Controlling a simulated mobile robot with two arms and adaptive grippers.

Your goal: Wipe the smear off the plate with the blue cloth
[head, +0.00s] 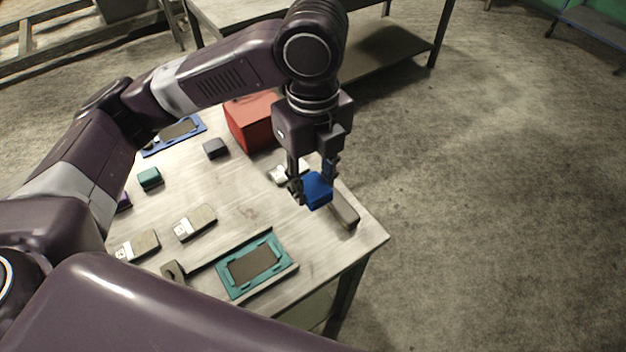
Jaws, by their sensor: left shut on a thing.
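My left gripper (314,186) points down over the table's right part, with its fingers shut on the blue cloth (318,193), which looks like a small folded block. Whether the cloth touches anything below it I cannot tell. A flat grey-brown plate (254,265) sits in a teal frame at the table's near edge, left of and nearer than the gripper. A similar plate (180,129) sits in a blue frame at the far left. Which one the task means is unclear, and I cannot make out a smear on either. My right gripper is out of view.
The light wooden table (310,255) also bears a red box (252,122), a dark grey block (215,148), a green block (149,178) and several grey-brown pieces, one (344,213) close beside the cloth. Open floor (500,200) lies to the right. The table's middle is fairly clear.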

